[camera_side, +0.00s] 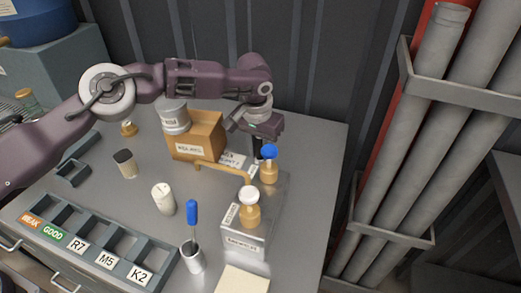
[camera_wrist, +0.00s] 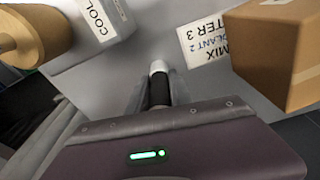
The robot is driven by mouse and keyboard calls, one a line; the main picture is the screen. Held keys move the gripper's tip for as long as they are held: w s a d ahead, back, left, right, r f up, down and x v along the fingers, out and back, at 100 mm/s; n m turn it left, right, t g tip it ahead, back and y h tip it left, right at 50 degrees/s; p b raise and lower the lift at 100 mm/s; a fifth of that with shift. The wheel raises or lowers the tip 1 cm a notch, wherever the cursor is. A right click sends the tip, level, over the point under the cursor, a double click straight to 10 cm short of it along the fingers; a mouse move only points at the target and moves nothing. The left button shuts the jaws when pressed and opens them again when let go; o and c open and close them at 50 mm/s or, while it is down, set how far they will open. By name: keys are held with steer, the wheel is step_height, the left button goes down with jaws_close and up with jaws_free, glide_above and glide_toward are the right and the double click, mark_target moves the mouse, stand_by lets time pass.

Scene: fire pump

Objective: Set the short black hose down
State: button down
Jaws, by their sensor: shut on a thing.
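The short black hose (camera_side: 257,147) is upright below my gripper (camera_side: 258,150) in the side view, just behind the blue-capped brass fitting (camera_side: 269,168). In the wrist view the hose (camera_wrist: 159,90) shows as a black tube with a pale end (camera_wrist: 158,67). The two fingers of my gripper (camera_wrist: 158,95) are on either side of it, shut on it. My gripper's body hides the rest of the hose. I cannot tell whether its lower end touches the table.
A printed card (camera_wrist: 205,42) lies near the box. Table to the right (camera_side: 318,160) is clear.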

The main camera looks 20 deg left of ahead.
mark_target(258, 160)
steer(key=shift+f, duration=0.15)
steer(key=c, duration=1.2)
jaws_free()
steer(key=shift+o, duration=0.2)
step_height(258, 160, up, 12)
steer(key=s, duration=0.1)
steer(key=shift+s+a, duration=0.15)
steer(key=shift+s, duration=0.05)
